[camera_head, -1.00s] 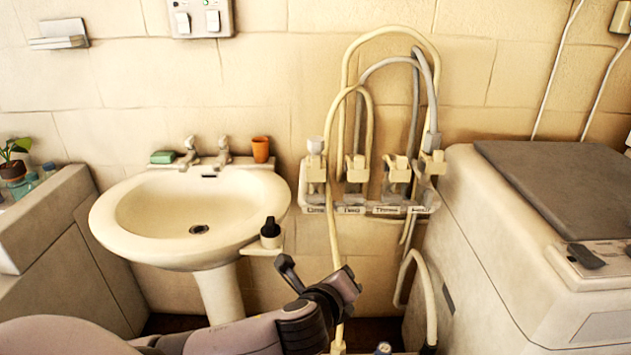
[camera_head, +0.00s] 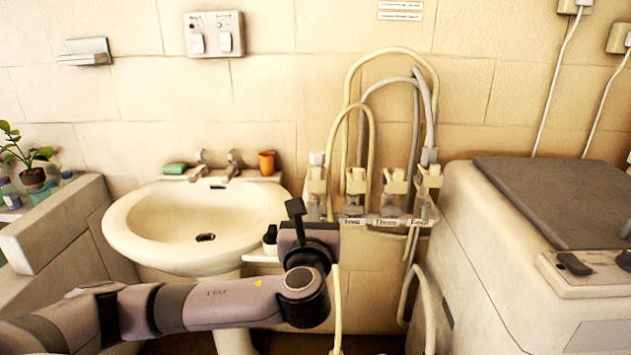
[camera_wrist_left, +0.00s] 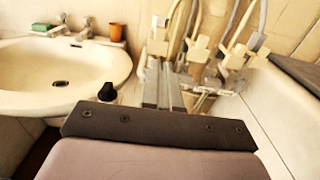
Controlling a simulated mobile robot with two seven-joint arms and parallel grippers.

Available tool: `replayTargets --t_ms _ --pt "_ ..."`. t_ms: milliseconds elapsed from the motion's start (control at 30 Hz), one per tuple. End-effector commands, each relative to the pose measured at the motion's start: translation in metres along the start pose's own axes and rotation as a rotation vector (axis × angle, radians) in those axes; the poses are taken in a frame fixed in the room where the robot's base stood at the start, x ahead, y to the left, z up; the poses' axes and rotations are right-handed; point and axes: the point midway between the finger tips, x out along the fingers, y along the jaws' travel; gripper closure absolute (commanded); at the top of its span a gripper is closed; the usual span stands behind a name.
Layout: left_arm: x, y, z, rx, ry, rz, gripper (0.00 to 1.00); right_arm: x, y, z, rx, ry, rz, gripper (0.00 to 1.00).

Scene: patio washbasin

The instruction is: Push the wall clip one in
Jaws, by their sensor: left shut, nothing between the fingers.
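The wall clip one (camera_head: 317,182) is the leftmost cream clip on the rail below the hoses, with a pale knob on top. It also shows in the left wrist view (camera_wrist_left: 158,45), just beyond the fingertips. My left gripper (camera_head: 318,236) is in front of and below this clip in the head view, where its fingers are hidden by its own body. In the left wrist view the grey fingers (camera_wrist_left: 163,72) are together and empty, pointing at the clip. I cannot tell whether they touch it. My right gripper is not in view.
Other clips hold hoses right of clip one, above labels (camera_head: 386,222). The washbasin (camera_head: 120,225) stands left, with a dark bottle (camera_head: 270,238) near my wrist. A cream appliance (camera_head: 490,270) stands right. Loose hoses (camera_head: 425,290) hang below the rail.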

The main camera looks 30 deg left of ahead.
Motion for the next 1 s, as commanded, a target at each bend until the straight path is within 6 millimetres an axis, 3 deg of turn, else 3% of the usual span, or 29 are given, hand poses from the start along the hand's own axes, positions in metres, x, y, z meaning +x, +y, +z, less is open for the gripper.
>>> replayTargets --t_ms 233,700,1000 --pt "0.015 0.000 0.000 0.000 0.001 0.002 1.00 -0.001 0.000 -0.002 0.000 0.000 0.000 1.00" --pt "0.093 -0.001 0.000 -0.002 0.002 0.001 1.00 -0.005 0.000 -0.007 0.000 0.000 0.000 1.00" --pt "0.129 -0.001 0.000 -0.003 0.002 -0.001 1.00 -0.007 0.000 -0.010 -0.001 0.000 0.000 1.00"
